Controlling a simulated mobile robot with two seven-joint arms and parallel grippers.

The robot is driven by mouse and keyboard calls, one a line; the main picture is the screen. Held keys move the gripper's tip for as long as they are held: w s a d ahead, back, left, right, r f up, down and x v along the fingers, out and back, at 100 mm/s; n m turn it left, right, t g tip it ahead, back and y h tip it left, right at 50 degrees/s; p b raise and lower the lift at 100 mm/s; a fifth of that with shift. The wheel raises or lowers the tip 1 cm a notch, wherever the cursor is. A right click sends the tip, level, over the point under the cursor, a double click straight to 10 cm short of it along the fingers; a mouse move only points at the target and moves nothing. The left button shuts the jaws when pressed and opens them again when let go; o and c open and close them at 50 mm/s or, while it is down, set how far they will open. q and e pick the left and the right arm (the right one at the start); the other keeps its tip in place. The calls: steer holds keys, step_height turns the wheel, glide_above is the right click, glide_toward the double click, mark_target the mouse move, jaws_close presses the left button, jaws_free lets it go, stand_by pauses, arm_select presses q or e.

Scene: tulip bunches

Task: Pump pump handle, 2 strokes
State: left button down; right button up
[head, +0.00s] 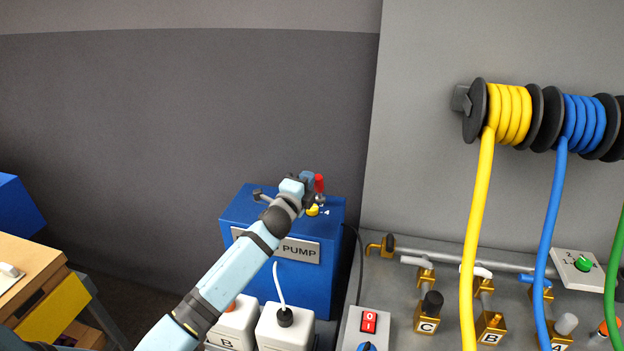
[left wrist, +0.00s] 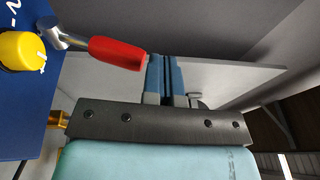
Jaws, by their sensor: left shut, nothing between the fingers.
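The pump is a blue box (head: 300,277) with a plate reading "PUMP" on its front, partly covered by my left arm. Its handle, a metal lever with a red grip (head: 319,184), stands up from the top. In the left wrist view the red grip (left wrist: 115,53) points toward my fingers, its end right beside them; I cannot tell if they touch. My left gripper (head: 307,179) is above the pump top, just left of the grip. Its blue fingers (left wrist: 165,70) are shut with nothing between them. My right gripper is not in view.
A yellow knob (head: 313,210) sits on the pump top close to the lever. White boxes (head: 284,328) and a red switch (head: 369,322) stand in front. Brass valves (head: 428,312) and yellow (head: 478,220) and blue hoses (head: 553,220) are to the right.

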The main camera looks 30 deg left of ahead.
arm_select(q)
steer(key=s+r, duration=0.2)
steer(key=s, duration=0.5)
steer(key=shift+b, duration=0.3)
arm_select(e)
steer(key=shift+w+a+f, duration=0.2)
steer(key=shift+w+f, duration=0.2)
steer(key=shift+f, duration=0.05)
arm_select(q)
steer(key=shift+f, duration=0.1)
